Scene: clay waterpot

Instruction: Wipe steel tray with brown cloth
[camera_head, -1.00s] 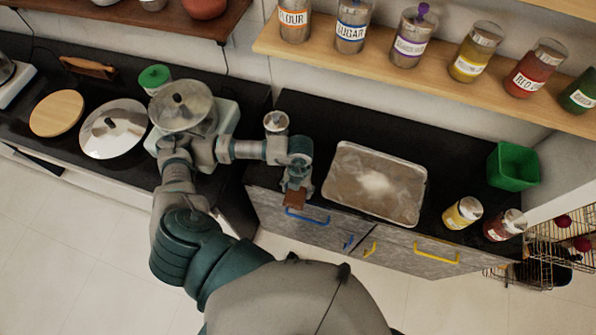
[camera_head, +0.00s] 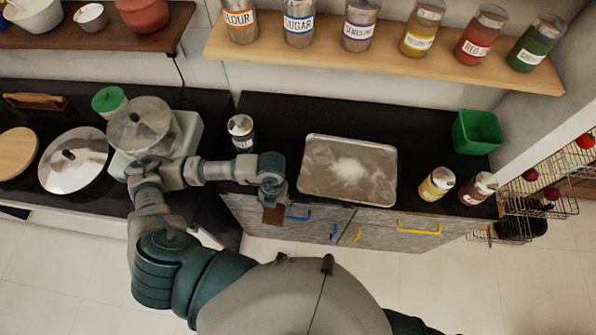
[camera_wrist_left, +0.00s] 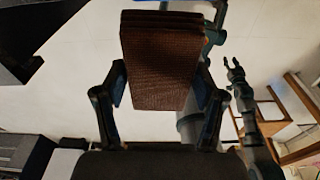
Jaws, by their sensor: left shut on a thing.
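The steel tray (camera_head: 310,180) lies flat on the dark counter, with a pale powdery patch in its middle and smears around it. My left gripper (camera_head: 274,204) is just left of the tray, over the counter's front edge. It is shut on the brown cloth (camera_head: 273,215), which hangs below the fingers, apart from the tray. In the left wrist view the folded cloth (camera_wrist_left: 160,62) sits between the two fingers (camera_wrist_left: 162,88). My right gripper (camera_wrist_left: 232,70) shows small in the left wrist view, away from the counter, with its fingers apart and empty.
A yellow-labelled jar (camera_head: 436,184) and a red jar (camera_head: 478,188) stand right of the tray, with a green container (camera_head: 477,132) behind them. A glass jar (camera_head: 241,131) stands behind my left arm. A shelf of jars (camera_head: 380,58) overhangs the back.

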